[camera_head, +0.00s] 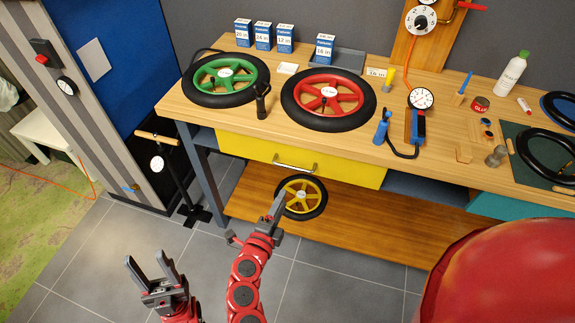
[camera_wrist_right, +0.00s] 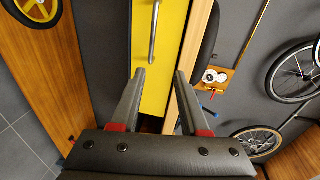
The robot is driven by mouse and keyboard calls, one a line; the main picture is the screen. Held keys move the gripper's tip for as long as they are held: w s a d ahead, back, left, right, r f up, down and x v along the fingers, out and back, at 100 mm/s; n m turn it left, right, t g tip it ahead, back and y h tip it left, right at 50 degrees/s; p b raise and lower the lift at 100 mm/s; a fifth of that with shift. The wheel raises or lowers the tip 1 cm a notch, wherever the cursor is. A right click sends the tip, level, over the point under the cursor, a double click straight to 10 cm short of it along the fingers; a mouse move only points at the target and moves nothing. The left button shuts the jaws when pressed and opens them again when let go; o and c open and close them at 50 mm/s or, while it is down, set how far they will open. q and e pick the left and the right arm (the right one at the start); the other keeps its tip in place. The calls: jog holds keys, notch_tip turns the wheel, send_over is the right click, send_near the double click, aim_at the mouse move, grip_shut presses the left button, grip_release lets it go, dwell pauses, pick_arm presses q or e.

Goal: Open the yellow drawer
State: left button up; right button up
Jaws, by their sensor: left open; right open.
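The yellow drawer (camera_head: 345,175) sits under the wooden workbench top and looks shut. Its silver bar handle (camera_head: 294,164) is on the front face. In the right wrist view, the drawer front (camera_wrist_right: 150,90) runs up the middle, with the handle (camera_wrist_right: 154,35) above and between my fingers. My right gripper (camera_head: 258,217) is open and empty, in front of and below the drawer, apart from the handle. It also shows in the right wrist view (camera_wrist_right: 160,75). My left gripper (camera_head: 146,262) is open and empty, low at the left, far from the drawer.
A yellow-spoked wheel (camera_head: 301,198) is on the lower shelf (camera_head: 390,225) beneath the drawer. Green (camera_head: 222,76) and red (camera_head: 328,97) wheels lie on the benchtop above. A black stand (camera_head: 185,190) is left of the bench. The floor in front is clear.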

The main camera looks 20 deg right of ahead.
aim_at(292, 168)
jog(key=shift+y, duration=0.5)
jog(key=p+x, duration=0.1)
jog(key=x, duration=0.4)
jog(key=a+x, duration=0.1)
jog(key=x, duration=0.5)
jog(key=f+p+x, duration=0.1)
jog(key=x, duration=0.4)
jog(key=shift+w+a+f+p, duration=0.1)
jog(key=shift+w+p, duration=0.2)
jog(key=shift+w, duration=0.4)
grip_shut()
